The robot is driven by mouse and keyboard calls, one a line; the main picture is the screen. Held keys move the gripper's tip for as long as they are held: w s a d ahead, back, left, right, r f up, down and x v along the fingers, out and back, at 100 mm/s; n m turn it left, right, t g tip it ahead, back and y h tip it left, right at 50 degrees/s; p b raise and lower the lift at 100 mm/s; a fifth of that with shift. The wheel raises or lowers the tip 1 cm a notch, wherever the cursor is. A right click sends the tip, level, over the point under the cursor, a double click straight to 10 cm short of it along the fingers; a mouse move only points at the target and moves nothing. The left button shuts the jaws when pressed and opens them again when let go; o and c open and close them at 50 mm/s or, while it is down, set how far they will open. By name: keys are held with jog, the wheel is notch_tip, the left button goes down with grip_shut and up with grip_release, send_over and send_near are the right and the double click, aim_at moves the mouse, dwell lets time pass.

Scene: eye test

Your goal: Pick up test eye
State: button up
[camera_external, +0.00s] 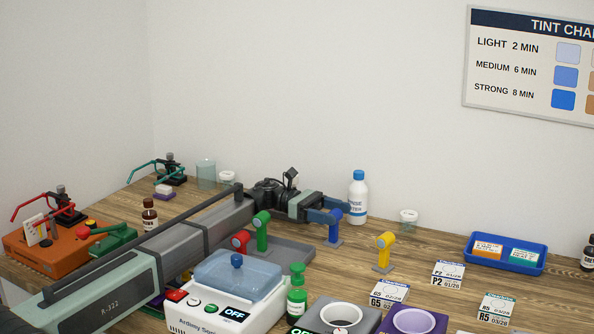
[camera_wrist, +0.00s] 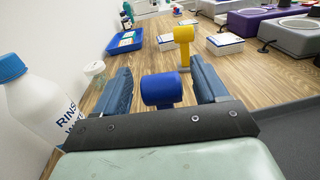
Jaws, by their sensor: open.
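Several coloured stands with a round head on a post could be the test eye; I cannot tell which one is meant. A blue one (camera_external: 334,231) stands upright at my gripper (camera_external: 338,213). In the wrist view the blue head (camera_wrist: 162,90) sits between the two open dark-blue fingers (camera_wrist: 160,69), with a gap on each side. A yellow one (camera_external: 384,251) stands to the right, and beyond the fingers in the wrist view (camera_wrist: 184,45). A green one (camera_external: 262,230) and a red one (camera_external: 240,240) stand by my arm, partly hidden.
A white rinse bottle with blue cap (camera_external: 358,200) stands close behind my gripper, with a small jar (camera_external: 408,219) right of it. A blue tray (camera_external: 500,265) holds small boxes. A white machine (camera_external: 225,310) is in front. Wooden table is clear around the yellow stand.

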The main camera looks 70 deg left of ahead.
jog(key=shift+c, duration=0.3)
grip_shut()
jog(key=shift+r, duration=0.15)
dwell(0.3)
